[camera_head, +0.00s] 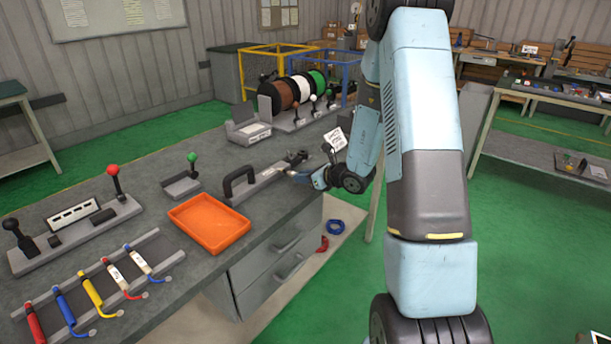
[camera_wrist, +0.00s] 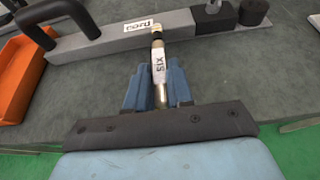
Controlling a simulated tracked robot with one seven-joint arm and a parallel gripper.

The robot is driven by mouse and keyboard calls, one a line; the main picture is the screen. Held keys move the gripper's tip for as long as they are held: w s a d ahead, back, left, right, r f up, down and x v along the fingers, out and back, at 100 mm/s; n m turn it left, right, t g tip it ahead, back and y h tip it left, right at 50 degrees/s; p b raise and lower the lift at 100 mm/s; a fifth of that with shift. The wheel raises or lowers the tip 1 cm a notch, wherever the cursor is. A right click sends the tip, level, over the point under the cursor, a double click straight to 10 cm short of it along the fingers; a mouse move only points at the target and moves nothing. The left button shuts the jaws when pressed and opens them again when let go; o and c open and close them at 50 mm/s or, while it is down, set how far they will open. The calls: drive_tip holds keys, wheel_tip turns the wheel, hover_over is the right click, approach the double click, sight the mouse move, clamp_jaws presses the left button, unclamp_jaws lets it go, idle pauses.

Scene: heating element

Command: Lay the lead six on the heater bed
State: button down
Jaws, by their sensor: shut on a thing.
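In the wrist view my gripper (camera_wrist: 155,82) is shut on lead six (camera_wrist: 159,68), a thin lead with a white sleeve marked "six". Its metal lower end lies between the blue fingers, and its dark, gold-banded far end points at a grey bar fixture (camera_wrist: 120,40). The far end overlaps the fixture's edge in the picture; contact cannot be told. In the head view my gripper (camera_head: 312,177) is low beside the fixture's far right end, and the lead is too small to make out. No part is readably marked as the heater bed.
The fixture has a black loop handle (camera_head: 240,182) and a label. An orange tray (camera_head: 210,222) stands in front of it on the grey bench (camera_head: 178,285). A rack (camera_head: 145,238) with several coloured leads, lever stands and cable reels (camera_head: 295,92) are also on the bench.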

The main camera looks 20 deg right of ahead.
drive_tip(key=c, duration=1)
unclamp_jaws()
drive_tip(key=shift+r, duration=0.1)
